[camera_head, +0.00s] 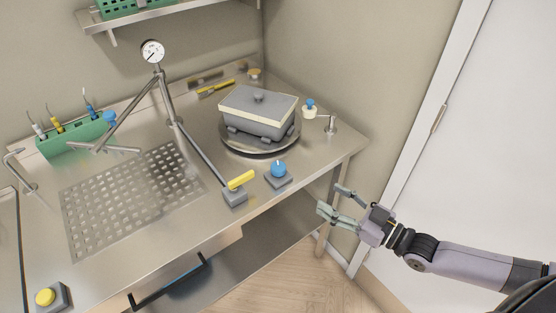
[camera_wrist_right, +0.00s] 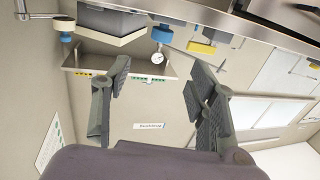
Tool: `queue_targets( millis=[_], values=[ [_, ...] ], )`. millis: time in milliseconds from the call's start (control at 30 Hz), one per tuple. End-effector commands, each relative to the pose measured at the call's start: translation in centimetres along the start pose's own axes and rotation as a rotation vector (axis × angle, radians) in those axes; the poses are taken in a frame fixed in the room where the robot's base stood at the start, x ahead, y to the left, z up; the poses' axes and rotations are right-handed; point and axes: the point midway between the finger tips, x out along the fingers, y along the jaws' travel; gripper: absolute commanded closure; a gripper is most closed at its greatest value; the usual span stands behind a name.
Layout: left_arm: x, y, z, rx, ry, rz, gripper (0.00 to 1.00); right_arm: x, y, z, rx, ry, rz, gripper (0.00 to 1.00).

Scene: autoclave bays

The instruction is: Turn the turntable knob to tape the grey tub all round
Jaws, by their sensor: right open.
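The grey tub (camera_head: 262,123) stands lidded on a round dark turntable (camera_head: 262,145). A cream band runs along the visible sides of its rim; the far sides are hidden. A blue knob (camera_head: 278,169) sits on a grey base at the counter's front edge, just in front of the turntable. Right of the tub is a cream roll with a blue top (camera_head: 310,107). My right gripper (camera_head: 331,199) is open and empty, off the counter's front right edge, apart from the blue knob. In the right wrist view, the fingers (camera_wrist_right: 160,98) are spread with nothing between them. My left gripper is not in view.
A yellow lever (camera_head: 241,180) on a grey base stands left of the blue knob. A gauge stand (camera_head: 160,80), perforated drain plate (camera_head: 130,200) and green tool rack (camera_head: 75,137) fill the left. Open floor and a white door (camera_head: 490,140) lie right.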

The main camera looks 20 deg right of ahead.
Motion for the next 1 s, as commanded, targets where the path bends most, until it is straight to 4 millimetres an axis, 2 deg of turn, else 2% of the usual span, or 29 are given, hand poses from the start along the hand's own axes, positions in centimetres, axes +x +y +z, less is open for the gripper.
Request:
queue_targets(
  millis=[67,267,800,1000],
  values=[
    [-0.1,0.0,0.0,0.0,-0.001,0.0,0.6,0.2,-0.3,-0.8,0.006,0.013,-0.011,0.47],
    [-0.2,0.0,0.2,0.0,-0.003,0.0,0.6,2.4,-0.3,-1.1,0.006,0.02,-0.01,0.47],
    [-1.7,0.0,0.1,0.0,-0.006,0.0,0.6,13.2,-0.4,-1.3,0.005,0.017,-0.01,0.47],
    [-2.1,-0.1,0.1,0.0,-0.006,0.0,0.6,16.2,-0.5,-1.1,0.005,0.014,-0.01,0.47]
  ],
)
